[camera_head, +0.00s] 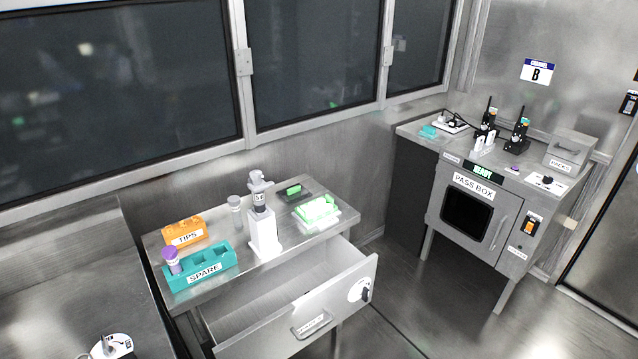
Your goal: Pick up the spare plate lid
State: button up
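I cannot single out the spare plate lid with certainty. A pale green, glowing plate-like piece (318,208) lies at the right end of the small metal bench (215,283), on what looks like a clear, shallow base. Whether its top layer is a separate lid is too small to tell. A teal rack (200,268) labelled SPARE stands at the bench's front left, with a purple-capped tube (172,261) upright in its left end; no lid is clear in it. My gripper is not in view.
The bench's drawer (335,303) is pulled open toward the front. An orange TIPS box (184,233), a white pipette stand (264,232) and a dark tray (296,190) share the bench top. A grey pass box (467,214) stands right, with open floor (425,290) before it.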

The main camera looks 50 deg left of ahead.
aim_at(294, 193)
jog(key=i+u, duration=0.3)
jog(key=i, duration=0.2)
jog(key=i+u, duration=0.35)
jog(key=i, duration=0.15)
jog(key=i+l+u, duration=0.3)
jog(key=i, duration=0.2)
jog(key=i+u, duration=0.2)
jog(key=u, duration=0.2)
jog(key=i+u, duration=0.25)
jog(key=u, duration=0.15)
jog(key=i+u, duration=0.25)
jog(key=u, duration=0.15)
jog(key=i+l+u, duration=0.15)
jog(key=u, duration=0.3)
jog(key=i+l+u, duration=0.1)
jog(key=i+u, duration=0.15)
jog(key=u, duration=0.15)
jog(key=i+l+u, duration=0.2)
jog(key=u, duration=0.2)
jog(key=i+l+u, duration=0.2)
jog(key=u, duration=0.15)
jog(key=i+l+u, duration=0.15)
jog(key=l+u, duration=0.25)
jog(key=i+l+u, duration=0.15)
jog(key=l+u, duration=0.15)
jog(key=l, duration=0.15)
jog(key=i, duration=0.05)
